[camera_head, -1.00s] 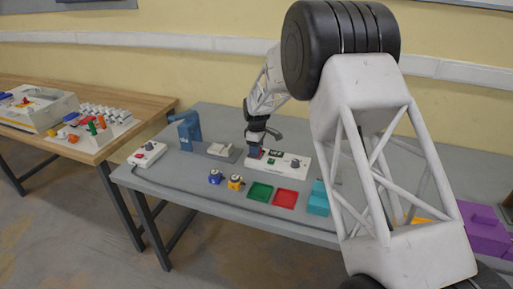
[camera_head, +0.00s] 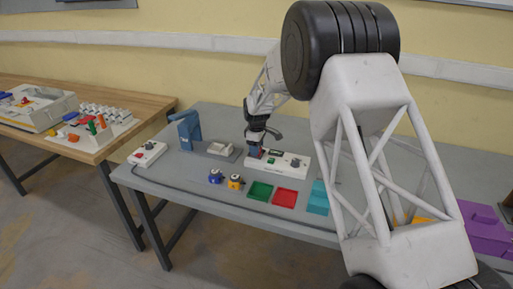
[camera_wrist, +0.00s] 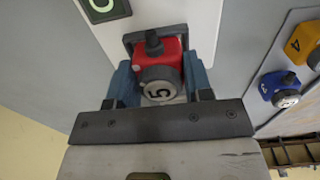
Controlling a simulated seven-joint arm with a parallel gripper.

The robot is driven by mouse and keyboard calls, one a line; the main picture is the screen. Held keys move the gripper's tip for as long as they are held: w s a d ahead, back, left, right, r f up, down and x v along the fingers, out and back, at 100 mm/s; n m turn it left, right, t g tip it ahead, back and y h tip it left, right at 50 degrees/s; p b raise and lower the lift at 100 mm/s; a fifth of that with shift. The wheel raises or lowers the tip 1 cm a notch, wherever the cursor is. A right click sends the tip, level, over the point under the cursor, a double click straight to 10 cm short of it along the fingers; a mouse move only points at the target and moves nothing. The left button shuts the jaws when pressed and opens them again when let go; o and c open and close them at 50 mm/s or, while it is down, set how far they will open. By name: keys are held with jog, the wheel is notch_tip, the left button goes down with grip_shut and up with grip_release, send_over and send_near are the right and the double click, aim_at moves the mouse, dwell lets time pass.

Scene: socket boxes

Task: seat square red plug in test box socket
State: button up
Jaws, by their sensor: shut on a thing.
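The square red plug (camera_wrist: 171,50) has a dark knob on top and a round face marked 5. My gripper (camera_wrist: 158,78) is shut on it, with a blue finger on each side. In the head view my gripper (camera_head: 254,153) is at the left part of the white test box (camera_head: 297,168). In the wrist view the box top (camera_wrist: 203,27) is under the plug. A dark square socket rim (camera_wrist: 130,40) shows behind and beside the plug. The plug looks lined up with the rim, but I cannot tell how deep it sits.
A blue plug (camera_head: 215,177) and a yellow plug (camera_head: 235,183) stand in front of the box. Green (camera_head: 261,191) and red (camera_head: 285,198) trays and a teal block (camera_head: 318,200) lie to the right. A blue stand (camera_head: 186,130) and a grey device (camera_head: 222,150) are to the left.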

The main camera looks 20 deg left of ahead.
jog(key=o, duration=1.5)
jog(key=shift+r, duration=0.1)
jog(key=shift+r, duration=3.35)
